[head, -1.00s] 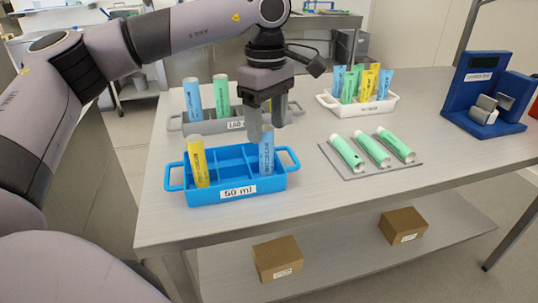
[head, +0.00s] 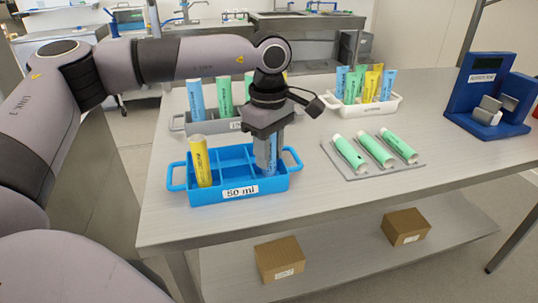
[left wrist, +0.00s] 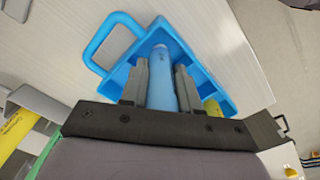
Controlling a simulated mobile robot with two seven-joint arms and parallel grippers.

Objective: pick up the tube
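A blue tube (head: 267,156) stands upright in the right end of the blue 50 ml rack (head: 218,190). My left gripper (head: 266,150) is lowered over it, with the tube between its fingers. In the left wrist view the same tube (left wrist: 163,78) runs between the two grey fingers (left wrist: 162,88), one on each side and very close to it. Whether they press on it cannot be told. A yellow tube (head: 200,162) stands in the rack's left end. My right gripper is not in view.
A grey rack (head: 185,122) with several tubes stands behind the blue rack. A white rack (head: 370,108) with several tubes is farther back. Three green tubes lie on a grey mat (head: 360,174) to the right. A blue device (head: 485,90) stands at the far right.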

